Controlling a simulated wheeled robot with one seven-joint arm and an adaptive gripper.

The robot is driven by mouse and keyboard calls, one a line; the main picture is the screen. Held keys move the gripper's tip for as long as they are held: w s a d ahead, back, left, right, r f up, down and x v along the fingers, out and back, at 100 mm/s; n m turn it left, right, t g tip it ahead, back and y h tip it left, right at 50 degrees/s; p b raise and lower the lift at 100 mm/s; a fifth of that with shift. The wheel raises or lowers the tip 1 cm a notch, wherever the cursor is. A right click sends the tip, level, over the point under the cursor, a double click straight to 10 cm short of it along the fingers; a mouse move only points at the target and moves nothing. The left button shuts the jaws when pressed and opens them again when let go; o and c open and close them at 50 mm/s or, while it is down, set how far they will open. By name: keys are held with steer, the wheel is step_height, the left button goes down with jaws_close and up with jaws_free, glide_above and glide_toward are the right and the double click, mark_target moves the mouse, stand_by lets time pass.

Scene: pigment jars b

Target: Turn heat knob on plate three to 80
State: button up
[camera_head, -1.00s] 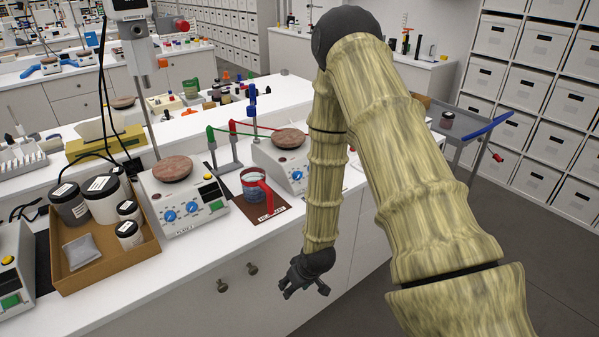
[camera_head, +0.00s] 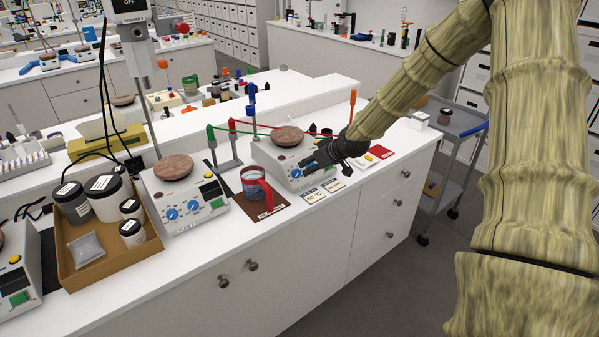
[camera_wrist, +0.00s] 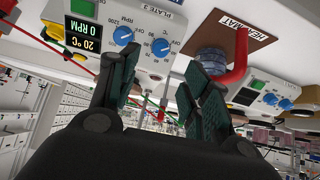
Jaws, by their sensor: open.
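The right-hand heating plate (camera_head: 262,152) stands on the bench with a round brown top (camera_head: 287,137). One blue knob (camera_head: 296,173) shows on its front; my gripper hides part of the panel. In the wrist view its panel appears upside down, with a display (camera_wrist: 85,31) reading 20 °C and 0 RPM. The RPM knob (camera_wrist: 123,36) and a second blue knob (camera_wrist: 160,47), with 60 and 80 marks near it, show beyond my fingers. My gripper (camera_head: 316,168) is open and empty, close in front of the panel; contact cannot be told.
A beaker with a red handle (camera_head: 255,183) stands on a brown mat (camera_head: 268,211) left of the plate. Another heating plate (camera_head: 187,200) and a cardboard tray (camera_head: 85,277) stand further left.

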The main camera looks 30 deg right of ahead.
mark_target(298, 173)
steer(key=shift+p+x, duration=1.7)
steer(key=shift+x, duration=3.6)
steer(key=shift+a, duration=0.1)
steer(key=c, duration=1.1)
